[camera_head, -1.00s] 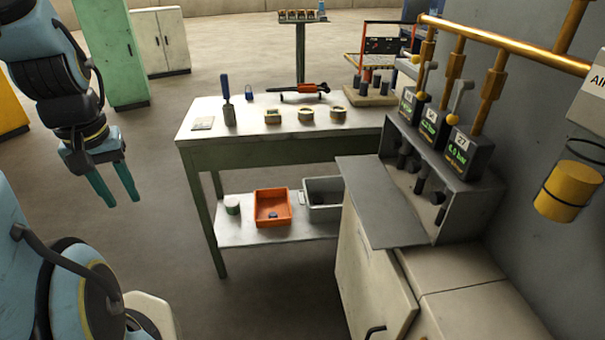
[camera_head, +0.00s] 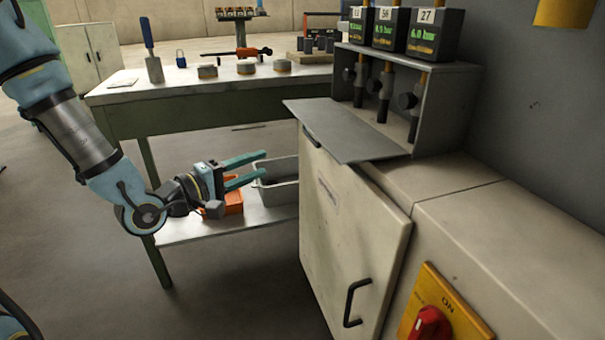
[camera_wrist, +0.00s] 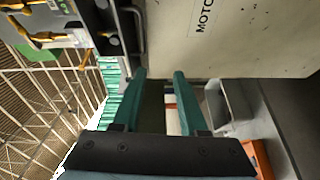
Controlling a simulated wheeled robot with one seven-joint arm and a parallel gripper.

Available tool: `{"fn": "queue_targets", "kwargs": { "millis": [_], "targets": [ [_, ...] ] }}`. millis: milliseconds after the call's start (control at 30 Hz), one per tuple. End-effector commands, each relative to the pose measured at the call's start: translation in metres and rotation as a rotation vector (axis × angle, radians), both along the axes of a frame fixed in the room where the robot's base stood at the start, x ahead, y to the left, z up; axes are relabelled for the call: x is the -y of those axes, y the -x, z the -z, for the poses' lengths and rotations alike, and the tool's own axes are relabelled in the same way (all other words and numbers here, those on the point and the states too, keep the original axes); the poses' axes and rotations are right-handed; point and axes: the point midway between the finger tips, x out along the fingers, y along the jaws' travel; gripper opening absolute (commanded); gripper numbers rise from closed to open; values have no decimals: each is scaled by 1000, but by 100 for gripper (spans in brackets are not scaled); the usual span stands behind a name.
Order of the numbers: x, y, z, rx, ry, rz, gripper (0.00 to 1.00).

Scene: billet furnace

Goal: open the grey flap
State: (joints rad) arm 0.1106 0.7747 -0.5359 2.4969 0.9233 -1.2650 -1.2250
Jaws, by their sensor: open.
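The grey flap (camera_head: 345,132) is a flat plate at the front of the grey valve box (camera_head: 445,105). It lies about level and sticks out past the top of the beige cabinet door (camera_head: 345,235), with a small dark grip at its front left edge. My gripper (camera_head: 260,166) is open and empty, its two teal fingers pointing right. It is left of the flap and lower in the picture, apart from it. In the wrist view the open fingers (camera_wrist: 160,75) point towards the beige cabinet (camera_wrist: 235,40); I cannot clearly make out the flap there.
A green-framed workbench (camera_head: 200,92) stands behind my arm, with tools and rings on top. Its lower shelf holds an orange bin (camera_head: 232,203) and a grey bin (camera_head: 283,190) behind my gripper. The cabinet has a black handle (camera_head: 350,305) and a red switch (camera_head: 430,325).

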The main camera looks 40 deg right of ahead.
Motion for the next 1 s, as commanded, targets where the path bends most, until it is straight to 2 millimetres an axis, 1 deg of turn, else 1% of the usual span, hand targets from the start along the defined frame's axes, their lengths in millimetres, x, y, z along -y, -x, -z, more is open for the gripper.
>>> {"fn": "queue_targets", "kwargs": {
  "millis": [33,100,233,367,700,800,900,1000],
  "targets": [
    [4,8,7,-47,65,21,42],
    [8,16,1,-97,136,46,42],
    [12,22,-7,-140,195,68,42],
    [24,23,-11,-140,200,72,42],
    [85,21,-19,-139,197,70,42],
    [99,21,-22,-137,198,68,42],
    [109,21,-23,-138,196,69,42],
    [114,20,-25,-138,196,67,42]
  ]
}}
